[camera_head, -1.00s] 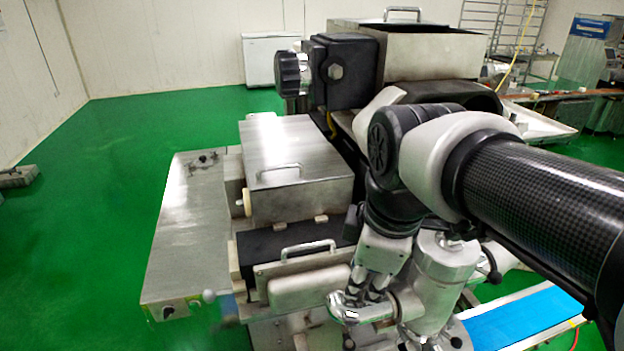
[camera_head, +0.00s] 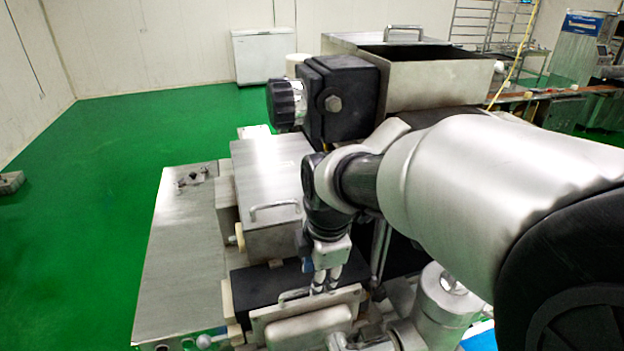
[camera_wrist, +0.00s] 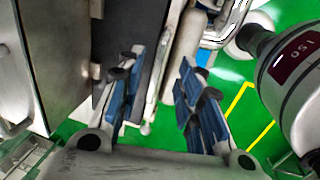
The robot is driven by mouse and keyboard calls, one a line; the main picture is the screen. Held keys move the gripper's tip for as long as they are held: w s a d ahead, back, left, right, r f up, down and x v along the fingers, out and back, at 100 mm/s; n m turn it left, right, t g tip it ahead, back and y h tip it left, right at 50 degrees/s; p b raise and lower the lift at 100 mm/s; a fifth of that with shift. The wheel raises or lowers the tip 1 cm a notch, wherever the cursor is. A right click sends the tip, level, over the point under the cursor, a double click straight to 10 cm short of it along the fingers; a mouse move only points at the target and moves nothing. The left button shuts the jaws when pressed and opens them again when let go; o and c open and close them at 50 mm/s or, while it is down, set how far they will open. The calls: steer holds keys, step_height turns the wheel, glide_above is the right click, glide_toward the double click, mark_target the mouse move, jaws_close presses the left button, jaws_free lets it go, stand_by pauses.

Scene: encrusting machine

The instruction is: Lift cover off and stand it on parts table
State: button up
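The front metal cover plate (camera_head: 305,315) has a curved handle (camera_head: 293,296) and sits at the machine's near end. A second, box-shaped metal cover (camera_head: 270,180) with its own handle stands behind it. My gripper (camera_head: 325,285) points down at the right end of the front plate's handle; contact cannot be told. In the wrist view my gripper (camera_wrist: 158,78) has its blue-padded fingers spread, with a grey metal edge and green floor showing between them. A flat metal table top (camera_head: 180,250) lies left of the machine; I cannot tell whether it is the parts table.
An open metal hopper (camera_head: 430,80) and a black housing with a knob (camera_head: 340,98) rise behind the covers. A metal cylinder (camera_head: 447,298) stands close right of my gripper. The green floor (camera_head: 75,230) at the left is mostly free.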

steer(key=shift+w+a+f, duration=0.15)
steer(key=shift+w+f, duration=0.05)
steer(key=shift+f, duration=0.8)
steer(key=shift+w+a+f, duration=0.2)
steer(key=shift+f, duration=0.85)
steer(key=shift+w+a+f, duration=0.15)
steer(key=shift+w+f, duration=0.05)
steer(key=shift+f, duration=0.8)
jaws_close()
steer(key=shift+w+r, duration=0.1)
steer(key=shift+r, duration=0.05)
